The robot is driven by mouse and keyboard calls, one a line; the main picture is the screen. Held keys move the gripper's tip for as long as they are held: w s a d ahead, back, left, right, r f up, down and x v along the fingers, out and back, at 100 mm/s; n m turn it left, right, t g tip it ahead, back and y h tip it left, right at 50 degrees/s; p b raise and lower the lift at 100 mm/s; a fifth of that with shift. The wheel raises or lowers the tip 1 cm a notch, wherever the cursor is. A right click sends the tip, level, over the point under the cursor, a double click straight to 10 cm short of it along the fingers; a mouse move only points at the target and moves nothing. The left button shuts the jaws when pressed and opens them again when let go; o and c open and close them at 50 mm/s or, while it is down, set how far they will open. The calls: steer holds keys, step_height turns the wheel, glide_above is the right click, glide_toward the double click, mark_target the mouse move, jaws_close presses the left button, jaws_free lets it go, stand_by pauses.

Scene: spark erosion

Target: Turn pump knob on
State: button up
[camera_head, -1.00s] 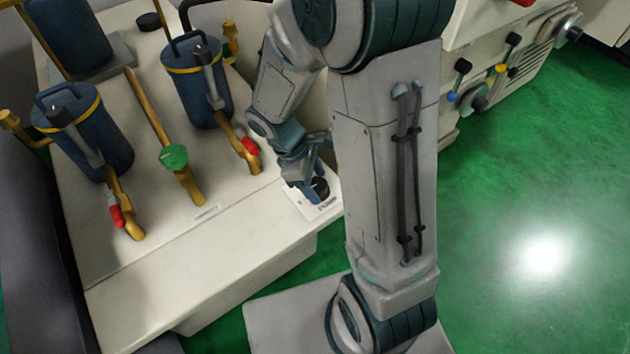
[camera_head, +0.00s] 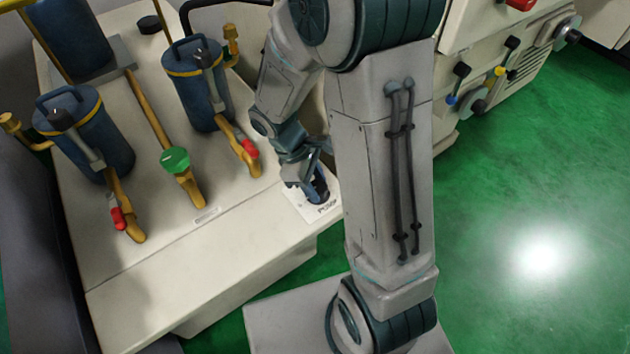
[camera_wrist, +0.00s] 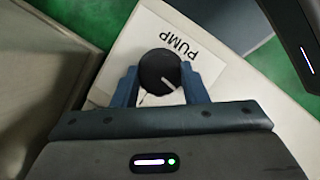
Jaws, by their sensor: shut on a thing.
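The black round pump knob (camera_wrist: 160,70) sits on a white label marked PUMP (camera_wrist: 185,45) in the wrist view. A pale pointer line shows on its top face. My gripper (camera_wrist: 160,82) has one blue finger on each side of the knob and is shut on it. In the head view my gripper (camera_head: 314,192) is at the near right corner of the pale cabinet top, over the label (camera_head: 325,209). There its fingers hide most of the knob.
Blue filter canisters (camera_head: 84,130) (camera_head: 194,85) with brass pipes stand on the pale cabinet (camera_head: 215,245). A green valve handle (camera_head: 174,160) and red-handled valves (camera_head: 250,147) are left of my gripper. A machine with levers (camera_head: 500,70) stands at right; green floor (camera_head: 530,190) is open.

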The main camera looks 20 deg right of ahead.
steer(key=m, duration=0.1)
steer(key=m+g+y+p, duration=0.1)
steer(key=m, duration=0.1)
steer(key=shift+w+d+r+m, duration=0.1)
steer(key=shift+r+m, duration=0.05)
steer(key=shift+m, duration=0.15)
steer(key=m, duration=0.2)
steer(key=m+y+p, duration=0.1)
steer(key=m, duration=0.1)
steer(key=shift+d+m+g+y, duration=0.1)
steer(key=shift+m+g+y, duration=0.2)
steer(key=shift+g, duration=0.1)
steer(key=m+y+p, duration=0.1)
steer(key=m, duration=0.3)
steer(key=shift+d+y, duration=0.1)
steer(key=shift+y, duration=0.3)
steer(key=shift+d+m+y+p, duration=0.1)
steer(key=shift+m+y+p, duration=0.4)
steer(key=shift+m, duration=1.6)
steer(key=shift+y, duration=0.3)
steer(key=o, duration=1)
steer(key=shift+c, duration=0.2)
steer(key=shift+t, duration=0.3)
